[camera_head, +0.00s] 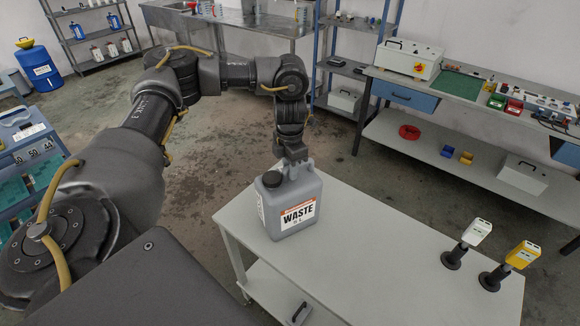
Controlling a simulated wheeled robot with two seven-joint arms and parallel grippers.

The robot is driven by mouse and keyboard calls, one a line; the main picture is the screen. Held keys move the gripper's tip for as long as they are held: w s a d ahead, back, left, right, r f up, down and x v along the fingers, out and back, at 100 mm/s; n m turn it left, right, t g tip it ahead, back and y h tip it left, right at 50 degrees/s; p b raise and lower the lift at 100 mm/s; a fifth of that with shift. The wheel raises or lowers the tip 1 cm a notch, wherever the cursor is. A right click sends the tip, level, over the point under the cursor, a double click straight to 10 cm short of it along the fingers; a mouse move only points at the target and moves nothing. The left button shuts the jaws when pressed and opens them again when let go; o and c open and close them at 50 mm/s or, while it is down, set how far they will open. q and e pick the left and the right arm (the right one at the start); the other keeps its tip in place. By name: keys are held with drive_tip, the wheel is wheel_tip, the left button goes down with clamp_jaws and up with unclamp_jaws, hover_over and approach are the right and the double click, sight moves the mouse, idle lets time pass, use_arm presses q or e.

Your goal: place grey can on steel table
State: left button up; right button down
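The grey can (272,211), with a black cap and a "WASTE" label, is upright at the near left end of a light grey table (370,240). It appears to rest on the top. My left gripper (292,160) points down at the can's handle. Its fingertips are partly hidden by the handle, so I cannot tell whether they are closed on it. A steel table (235,22) with a metal top stands at the back, partly behind my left arm. My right gripper is not in view.
Two handheld devices, one white (476,232) and one yellow (523,254), stand in black holders at the table's right end. A workbench (470,98) with boxes and bins is at the right. A blue waste drum (38,66) and shelves (90,40) are back left. Open floor lies between.

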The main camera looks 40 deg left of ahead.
use_arm(q)
drive_tip(key=shift+o, duration=0.8)
drive_tip(key=shift+r, duration=0.1)
drive_tip(key=shift+r, duration=0.2)
wheel_tip(320, 180, up, 12)
drive_tip(key=shift+b, duration=0.3)
drive_tip(key=shift+f, duration=0.1)
